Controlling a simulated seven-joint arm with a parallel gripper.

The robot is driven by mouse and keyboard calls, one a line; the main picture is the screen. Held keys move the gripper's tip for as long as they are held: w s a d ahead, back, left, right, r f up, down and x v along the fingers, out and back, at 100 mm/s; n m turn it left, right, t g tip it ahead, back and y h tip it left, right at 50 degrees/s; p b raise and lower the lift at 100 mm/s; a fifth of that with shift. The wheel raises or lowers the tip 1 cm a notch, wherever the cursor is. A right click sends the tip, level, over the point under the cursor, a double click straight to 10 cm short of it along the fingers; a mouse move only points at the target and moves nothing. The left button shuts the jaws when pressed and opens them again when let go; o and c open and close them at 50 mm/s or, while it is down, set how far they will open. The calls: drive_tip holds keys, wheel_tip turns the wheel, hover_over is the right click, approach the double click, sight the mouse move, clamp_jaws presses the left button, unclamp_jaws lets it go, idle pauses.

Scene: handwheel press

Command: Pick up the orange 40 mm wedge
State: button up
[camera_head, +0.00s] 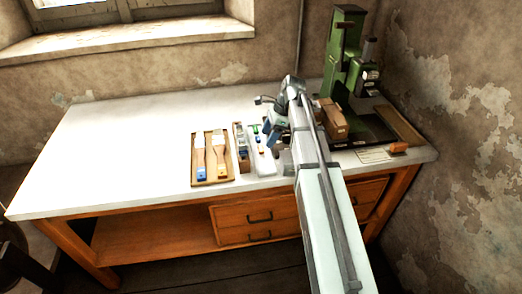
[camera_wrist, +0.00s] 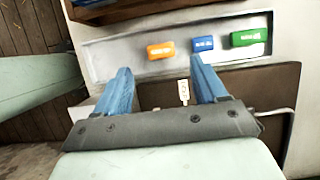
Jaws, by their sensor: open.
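The orange wedge (camera_wrist: 160,50) lies in a pale shallow tray (camera_wrist: 108,63), left of a blue wedge (camera_wrist: 203,44) and a green wedge (camera_wrist: 250,37). The print on it is too small to read. My gripper (camera_wrist: 160,64) is open, with its two blue fingers apart and nothing between them. In the wrist view the orange wedge shows just beyond the gap between the fingertips; I cannot tell the height between them. In the head view the tray (camera_head: 265,168) is on the bench, with my gripper beside and partly over it.
A wooden tray with brushes (camera_head: 212,181) lies left of the wedge tray. A green press (camera_head: 342,55) stands at the back right, with a brown block (camera_head: 332,121) before it. A small white tag (camera_wrist: 184,91) shows below the wedges. The bench's left side is clear.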

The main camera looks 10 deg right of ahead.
sight(261, 148)
drive_tip(key=shift+x, duration=2.75)
drive_tip(key=shift+w, duration=0.1)
drive_tip(key=shift+c, duration=0.4)
drive_tip(key=c, duration=1)
